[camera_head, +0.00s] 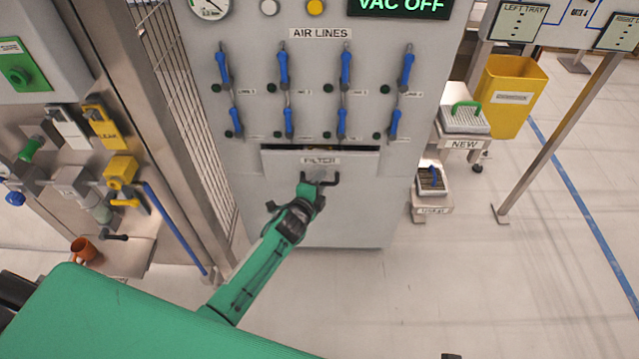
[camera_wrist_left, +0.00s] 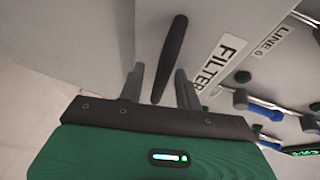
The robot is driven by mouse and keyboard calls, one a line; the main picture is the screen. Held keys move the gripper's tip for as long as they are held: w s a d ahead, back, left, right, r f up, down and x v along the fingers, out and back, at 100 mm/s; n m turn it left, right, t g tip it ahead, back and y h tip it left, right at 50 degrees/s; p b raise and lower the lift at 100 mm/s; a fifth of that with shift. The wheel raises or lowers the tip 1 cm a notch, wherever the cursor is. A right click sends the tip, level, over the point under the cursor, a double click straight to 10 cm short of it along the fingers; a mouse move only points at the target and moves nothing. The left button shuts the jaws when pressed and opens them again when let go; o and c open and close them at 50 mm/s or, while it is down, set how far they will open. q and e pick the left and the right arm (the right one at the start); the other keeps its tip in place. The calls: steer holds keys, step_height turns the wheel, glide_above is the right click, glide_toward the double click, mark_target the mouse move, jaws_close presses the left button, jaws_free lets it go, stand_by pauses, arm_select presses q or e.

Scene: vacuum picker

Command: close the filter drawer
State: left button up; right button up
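The filter drawer (camera_head: 279,168) is in the lower front of the grey cabinet, under the label FILTER. A dark gap shows along its top edge, so it looks slightly open. Its black bar handle (camera_head: 332,181) is partly hidden by my left gripper (camera_head: 314,186), which is at the drawer front. In the left wrist view, the handle (camera_wrist_left: 173,50) reaches in between the two fingers of my left gripper (camera_wrist_left: 160,88). The fingers are apart, with space visible on both sides of the bar.
Blue-handled air line valves (camera_head: 283,68) sit above the drawer. A mesh fence (camera_head: 178,85) and a blue bar (camera_head: 175,228) are to the left. A tray stand marked NEW (camera_head: 464,144) and a yellow bin (camera_head: 508,95) are to the right. The floor in front is clear.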

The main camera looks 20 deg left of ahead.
arm_select(q)
jaws_close()
steer(key=w, duration=0.2)
steer(key=w+a, duration=0.1)
steer(key=shift+w+a+r, duration=0.1)
steer(key=shift+w, duration=0.25)
jaws_free()
steer(key=shift+w, duration=0.1)
arm_select(e)
steer(key=shift+s+r, duration=0.2)
steer(key=shift+r, duration=0.15)
